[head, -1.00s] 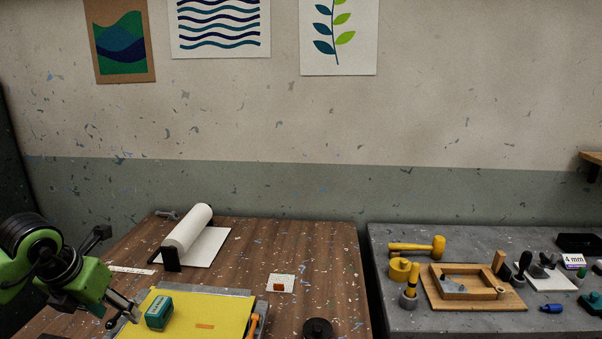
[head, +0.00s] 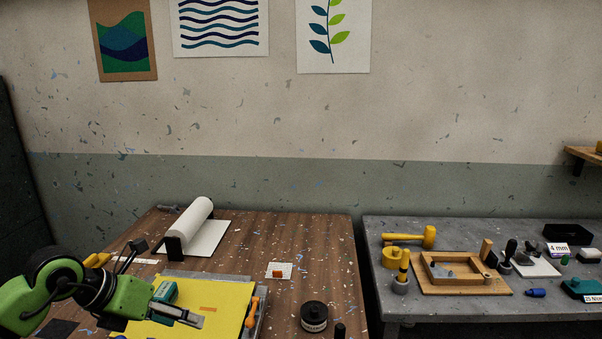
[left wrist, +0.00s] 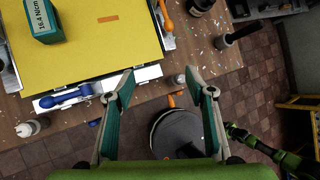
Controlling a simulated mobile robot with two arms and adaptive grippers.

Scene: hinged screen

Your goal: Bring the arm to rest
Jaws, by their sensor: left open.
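My left gripper (head: 190,318) is open and empty over the near part of the yellow sheet (head: 235,296), which lies in a grey frame on the brown table. In the left wrist view its two fingers (left wrist: 160,80) are spread wide, with floor and the table's front edge between and below them. A teal box (head: 164,291) stands on the yellow sheet, partly behind my left wrist; its label shows in the left wrist view (left wrist: 45,20). A green and black arm part of mine shows at lower right in the left wrist view, but no right gripper fingers can be made out.
An orange-handled tool (head: 252,311) lies at the frame's right edge. A black round jar (head: 314,315) stands right of it. A grey table (head: 375,255) at right holds a mallet (head: 412,237) and a wooden frame.

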